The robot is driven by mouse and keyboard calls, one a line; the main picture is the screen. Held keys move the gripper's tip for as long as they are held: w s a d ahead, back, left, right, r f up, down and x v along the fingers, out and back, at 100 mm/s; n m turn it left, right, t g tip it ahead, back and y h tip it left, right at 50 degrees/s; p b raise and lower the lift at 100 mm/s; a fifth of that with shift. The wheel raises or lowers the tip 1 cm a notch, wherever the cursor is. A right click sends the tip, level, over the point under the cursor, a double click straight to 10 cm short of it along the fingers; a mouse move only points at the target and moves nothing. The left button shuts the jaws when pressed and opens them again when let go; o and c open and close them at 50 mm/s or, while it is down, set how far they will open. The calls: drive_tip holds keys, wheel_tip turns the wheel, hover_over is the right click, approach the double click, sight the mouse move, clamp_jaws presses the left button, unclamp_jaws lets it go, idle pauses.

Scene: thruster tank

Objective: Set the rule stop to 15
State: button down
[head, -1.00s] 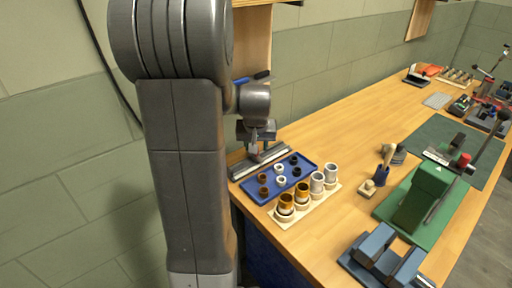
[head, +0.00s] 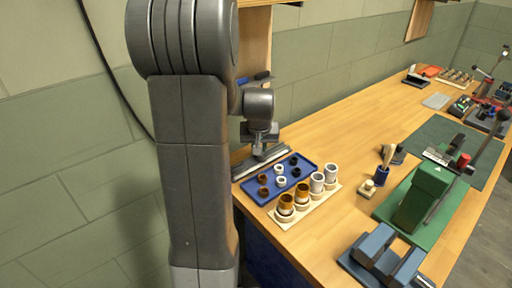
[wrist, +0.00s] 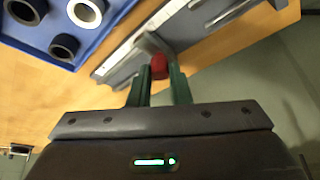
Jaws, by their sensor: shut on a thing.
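The rule (head: 273,159) is a long grey strip at the left edge of the bench, behind the blue tray. In the wrist view its pale scale edge (wrist: 113,62) runs diagonally, with marks too small to read. A pale stop piece (wrist: 148,42) with a red knob (wrist: 159,67) sits at the rule. My gripper (wrist: 158,78) has its two green fingers shut on the red knob. In the head view my gripper (head: 259,152) is just above the rule, and its fingertips and the knob are too small to make out.
A blue tray (head: 247,187) with dark, brown and white rings lies right in front of the rule. A pale board (head: 273,217) with several cups stands beside it. A green fixture (head: 425,197) and a blue vise-like block (head: 380,246) are farther right.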

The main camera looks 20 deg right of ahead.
drive_tip(key=d, duration=0.1)
drive_tip(key=w+d, duration=0.1)
drive_tip(key=d, duration=0.2)
drive_tip(key=shift+w+d, duration=0.15)
drive_tip(key=shift+w, duration=0.1)
drive_tip(key=c, duration=1.3)
unclamp_jaws()
drive_tip(key=shift+c, duration=0.2)
drive_tip(key=shift+r, duration=0.1)
drive_tip(key=v, duration=1.3)
drive_tip(key=shift+s+r, duration=0.2)
drive_tip(key=shift+r, duration=0.1)
drive_tip(key=shift+f, duration=0.1)
drive_tip(key=x, duration=1.4)
drive_tip(key=shift+s+a, duration=0.15)
drive_tip(key=shift+a, duration=0.35)
